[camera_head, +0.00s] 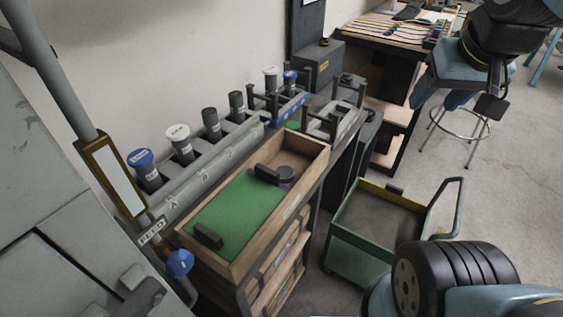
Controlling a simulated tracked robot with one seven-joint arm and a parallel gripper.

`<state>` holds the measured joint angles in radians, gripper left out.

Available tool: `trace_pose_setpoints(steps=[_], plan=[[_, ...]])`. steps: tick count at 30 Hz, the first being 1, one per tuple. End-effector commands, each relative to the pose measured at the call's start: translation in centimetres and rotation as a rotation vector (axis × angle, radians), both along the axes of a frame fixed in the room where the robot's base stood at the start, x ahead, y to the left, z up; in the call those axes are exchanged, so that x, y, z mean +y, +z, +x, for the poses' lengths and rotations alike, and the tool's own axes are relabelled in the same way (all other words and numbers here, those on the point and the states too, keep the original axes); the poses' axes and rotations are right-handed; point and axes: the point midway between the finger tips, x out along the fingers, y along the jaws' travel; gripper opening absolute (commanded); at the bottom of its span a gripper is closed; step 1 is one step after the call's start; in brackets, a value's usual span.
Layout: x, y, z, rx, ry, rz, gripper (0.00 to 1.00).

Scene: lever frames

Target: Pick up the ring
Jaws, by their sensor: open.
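A wooden-sided tray (239,267) with a green base stands left of centre. In its far half is a small dark round piece (285,173). It could be the ring, but I cannot make out a hole. It sits close against a dark block (267,174), with a bit of purple below it. Another dark block (208,236) lies at the tray's near end.
A rack (212,165) with several capped cylinders runs along the wall behind the tray. A green cart (340,248) with a grey handle stands right of the tray. A grey cabinet (60,215) fills the left. Open floor (530,180) lies at the right.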

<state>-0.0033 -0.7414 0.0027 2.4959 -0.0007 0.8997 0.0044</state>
Motion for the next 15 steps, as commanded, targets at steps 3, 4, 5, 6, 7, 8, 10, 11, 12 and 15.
trace_pose_setpoints(steps=[3, 4, 5, 6, 7, 8, 10, 11, 12, 15], plan=[[0.7, -0.3, 1.2, 0.026, 0.012, -0.004, 0.67], [0.3, -0.4, 1.7, 0.036, 0.018, -0.006, 0.70], [0.3, -0.6, 2.2, 0.046, 0.022, -0.007, 0.73], [0.6, -0.8, 3.0, 0.061, 0.030, -0.010, 0.77], [1.0, -1.0, 3.6, 0.072, 0.035, -0.013, 0.80], [1.5, -1.2, 4.2, 0.084, 0.039, -0.015, 0.83], [2.7, -1.8, 5.6, 0.112, 0.053, -0.020, 0.89], [3.2, -2.1, 6.2, 0.124, 0.057, -0.023, 0.92], [3.9, -2.6, 7.0, 0.141, 0.065, -0.025, 0.92], [5.8, -3.7, 8.8, 0.179, 0.084, -0.031, 0.92]])
